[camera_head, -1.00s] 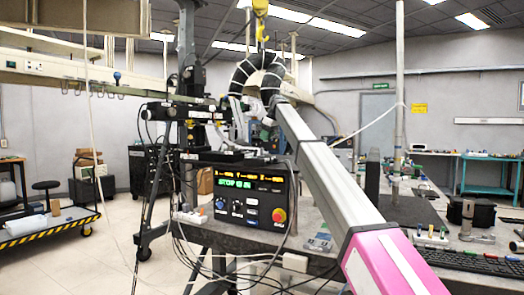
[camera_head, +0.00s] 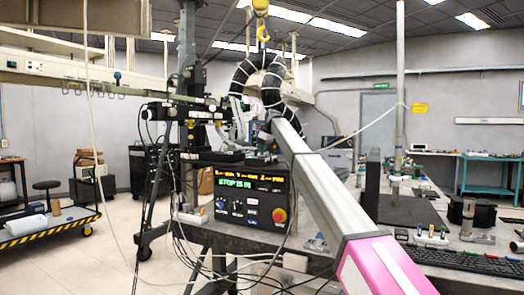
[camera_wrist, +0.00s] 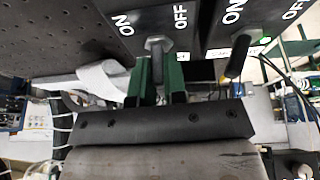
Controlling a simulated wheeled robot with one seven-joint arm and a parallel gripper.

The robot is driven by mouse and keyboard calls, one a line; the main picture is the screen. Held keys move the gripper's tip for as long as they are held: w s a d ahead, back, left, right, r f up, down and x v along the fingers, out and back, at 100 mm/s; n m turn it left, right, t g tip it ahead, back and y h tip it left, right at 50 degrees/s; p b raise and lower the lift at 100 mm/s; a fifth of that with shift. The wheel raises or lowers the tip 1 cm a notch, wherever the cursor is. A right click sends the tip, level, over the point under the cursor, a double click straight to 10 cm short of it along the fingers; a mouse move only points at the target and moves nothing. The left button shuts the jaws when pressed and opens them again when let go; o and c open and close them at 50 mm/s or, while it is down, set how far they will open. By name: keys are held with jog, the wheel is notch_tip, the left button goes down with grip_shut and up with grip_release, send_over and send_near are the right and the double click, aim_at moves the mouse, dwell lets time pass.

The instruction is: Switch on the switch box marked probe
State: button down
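In the wrist view, two dark switch boxes stand side by side at the top, each lettered ON and OFF. The left switch box (camera_wrist: 150,18) has a metal-collared toggle lever (camera_wrist: 157,45). My gripper (camera_wrist: 158,74), with green fingers, is at this lever, one finger on each side. Whether the fingers press on it is unclear. The right switch box (camera_wrist: 258,14) has a black lever (camera_wrist: 238,56), apart from my gripper. White labels lie under the boxes, but I cannot read which says probe. In the head view my gripper is hidden behind the arm.
A black control box (camera_head: 250,198) with a lit green display and red knob stands on the bench, cables hanging below. A black perforated plate (camera_wrist: 50,38) lies left of the switches. A cart (camera_head: 50,226) is at the left; the floor beside it is clear.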

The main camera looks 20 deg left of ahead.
jog(key=shift+w+g, duration=0.5)
jog(key=shift+g, duration=0.3)
jog(key=shift+f+m+g, duration=0.1)
jog(key=shift+m+g, duration=0.2)
jog(key=shift+g, duration=0.3)
jog(key=c, duration=1.2)
grip_release()
jog(key=shift+o, duration=0.2)
jog(key=shift+d, duration=0.1)
jog(key=v, duration=1)
jog(key=shift+d+r, duration=0.25)
jog(key=shift+r, duration=0.05)
